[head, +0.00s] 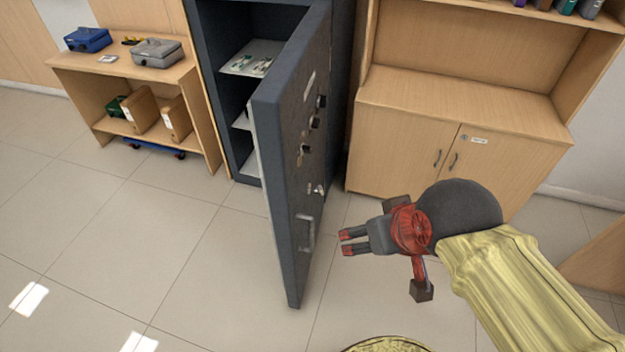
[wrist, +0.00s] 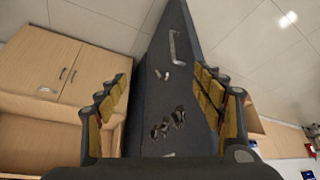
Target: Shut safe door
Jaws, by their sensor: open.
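The safe door (head: 285,160) is dark blue-grey and stands wide open, swung out from the safe (head: 225,60) toward me. Its outer face carries a handle (head: 307,234), a key and several knobs. My gripper (head: 347,242) is open and empty, to the right of the door's outer face and near the handle's height. It appears apart from the door. In the wrist view the door (wrist: 165,100) lies ahead between my open fingers, with its handle (wrist: 174,47) toward the top. Part of the safe's inside is hidden behind the door.
A wooden cabinet (head: 400,135) with two closed doors stands right of the safe. A wooden table (head: 75,65) at the left holds a blue cash box (head: 88,40) and a grey one (head: 157,52). The tiled floor (head: 130,240) left of the door is clear.

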